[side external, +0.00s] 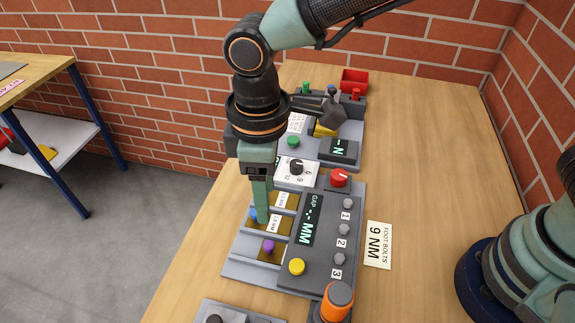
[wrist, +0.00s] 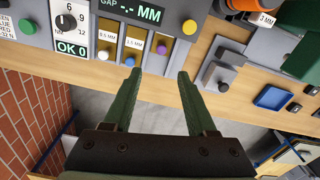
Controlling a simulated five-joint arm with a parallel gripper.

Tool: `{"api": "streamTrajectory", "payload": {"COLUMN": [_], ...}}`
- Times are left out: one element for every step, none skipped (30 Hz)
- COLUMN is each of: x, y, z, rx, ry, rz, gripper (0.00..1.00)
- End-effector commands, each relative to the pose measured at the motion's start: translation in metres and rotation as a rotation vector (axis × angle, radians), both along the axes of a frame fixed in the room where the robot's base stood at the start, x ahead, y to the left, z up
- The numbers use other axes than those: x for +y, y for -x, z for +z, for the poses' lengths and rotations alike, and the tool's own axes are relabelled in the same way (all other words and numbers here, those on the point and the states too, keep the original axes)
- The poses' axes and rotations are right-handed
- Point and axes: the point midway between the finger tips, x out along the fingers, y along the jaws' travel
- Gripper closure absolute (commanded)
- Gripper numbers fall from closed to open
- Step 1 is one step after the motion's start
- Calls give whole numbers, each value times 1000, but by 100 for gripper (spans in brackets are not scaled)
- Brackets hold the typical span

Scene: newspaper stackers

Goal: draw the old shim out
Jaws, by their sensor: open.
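My gripper (side external: 261,212) is open and empty, pointing down over the tray of brass-coloured slots. In the wrist view its two green fingers (wrist: 158,74) are spread apart with nothing between them. The slots hold labelled strips with coloured knobs. A purple knob (side external: 268,246) shows clear of the fingers, and it also shows in the wrist view (wrist: 161,49). A blue knob (side external: 253,214) is partly hidden behind the fingers. Strip labels (wrist: 107,40) read 0.5 MM and 1.5 MM. I cannot tell which strip is the old shim.
The grey gap panel (side external: 318,240) has a blank reading, numbered bolts, a red knob (side external: 340,178) and a yellow button (side external: 297,266). A dial (side external: 296,167) and red bin (side external: 354,80) lie beyond. The right of the table is mostly clear.

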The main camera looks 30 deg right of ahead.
Motion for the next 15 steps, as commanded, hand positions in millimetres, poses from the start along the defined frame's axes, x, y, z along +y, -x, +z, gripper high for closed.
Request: {"api": "streamTrajectory", "payload": {"x": [3,4,4,4,4,3,3,3,3,3,2,2,2,2,2], "y": [2,2,2,3,3,2,3,3,3,3,3,3,3,3,3], "z": [-3,-4,-7,-9,-12,-17,-22,-27,-34,-39,-46,-54,-60,-66,-73], "rx": [4,4,5,5,6,6,6,8,7,8,8,8,8,8,8], "ry": [4,4,5,6,7,7,8,8,7,8,9,8,9,8,9], "rz": [9,12,13,13,12,12,11,11,11,11,11,10,10,10,10], "gripper": [43,43,43,43,43,43,43,43,43,43,43,43,43,43,43]}}
